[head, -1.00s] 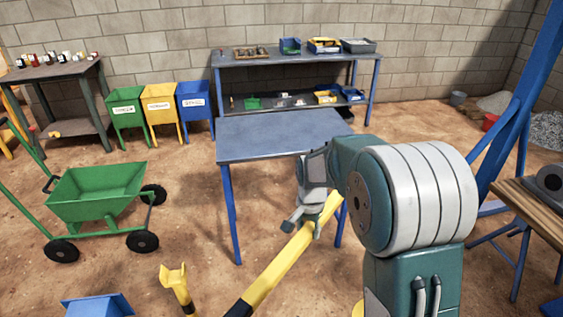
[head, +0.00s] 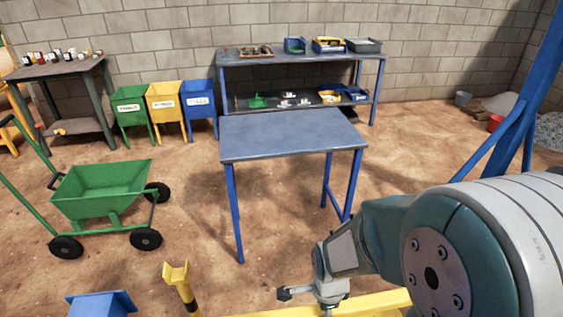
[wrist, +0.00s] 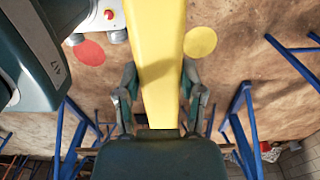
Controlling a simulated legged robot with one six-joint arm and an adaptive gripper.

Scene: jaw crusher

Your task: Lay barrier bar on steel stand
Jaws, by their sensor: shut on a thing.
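The yellow barrier bar (head: 375,302) is held in my gripper (head: 326,298) at the bottom of the head view, lying nearly across the picture. In the wrist view the bar (wrist: 157,60) runs lengthwise between the two fingers of my gripper (wrist: 161,105), which is shut on it. The bar's ends are cut off in both views. The steel stand (head: 290,134), with a bare grey-blue top and blue legs, is in the middle of the head view. My gripper and the bar are in front of it, apart from it and below its top in the picture.
A yellow post with a forked top (head: 179,283) stands left of my gripper, beside a blue box-like thing (head: 100,305). A green cart (head: 105,188) is at left. A loaded shelf bench (head: 300,58) stands behind the stand. A blue frame (head: 525,100) rises at right.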

